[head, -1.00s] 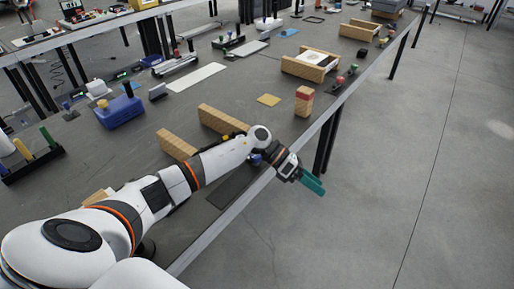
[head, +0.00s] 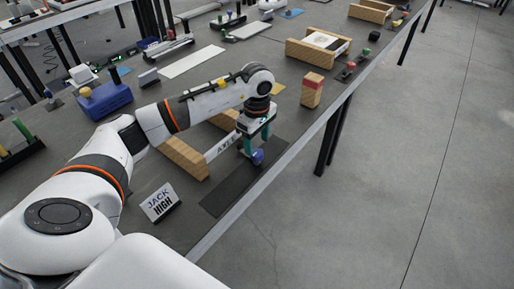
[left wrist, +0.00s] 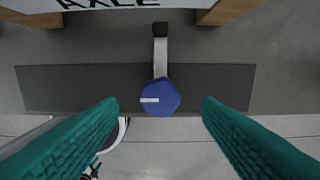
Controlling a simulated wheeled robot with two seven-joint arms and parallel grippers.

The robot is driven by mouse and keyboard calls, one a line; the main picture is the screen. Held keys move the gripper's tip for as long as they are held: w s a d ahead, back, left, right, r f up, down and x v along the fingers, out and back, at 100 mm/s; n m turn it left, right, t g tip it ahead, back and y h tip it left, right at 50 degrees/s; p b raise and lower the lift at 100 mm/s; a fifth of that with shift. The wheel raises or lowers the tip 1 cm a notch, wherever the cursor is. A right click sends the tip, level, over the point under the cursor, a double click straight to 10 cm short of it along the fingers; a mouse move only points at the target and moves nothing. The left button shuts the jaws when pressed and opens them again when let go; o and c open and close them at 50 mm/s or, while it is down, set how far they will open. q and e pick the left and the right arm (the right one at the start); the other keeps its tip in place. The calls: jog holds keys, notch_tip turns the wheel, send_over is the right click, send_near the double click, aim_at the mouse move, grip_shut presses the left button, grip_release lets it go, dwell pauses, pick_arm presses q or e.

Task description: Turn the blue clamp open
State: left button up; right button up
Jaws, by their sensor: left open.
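The blue clamp (head: 257,157) is a small blue knob near the table's front edge, at the dark mat. In the left wrist view its blue head (left wrist: 160,98) is many-sided with a white mark pointing left, and a grey bar (left wrist: 160,57) with a black end runs up from it. My left gripper (head: 252,146) points down over the clamp. Its teal fingers (left wrist: 158,130) are open, one on each side of the blue head, apart from it in the wrist view. My right gripper is not in view.
The dark mat (left wrist: 60,88) lies under the clamp. Wooden blocks (head: 184,157) and a white plate lettered AXLE (left wrist: 110,5) stand just behind. A JACK HIGH sign (head: 160,202) stands to the left. A red-topped wooden block (head: 312,90) stands to the right.

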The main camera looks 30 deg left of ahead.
aim_at(257, 152)
pick_arm(q)
jog(key=shift+f, duration=2.1)
grip_shut()
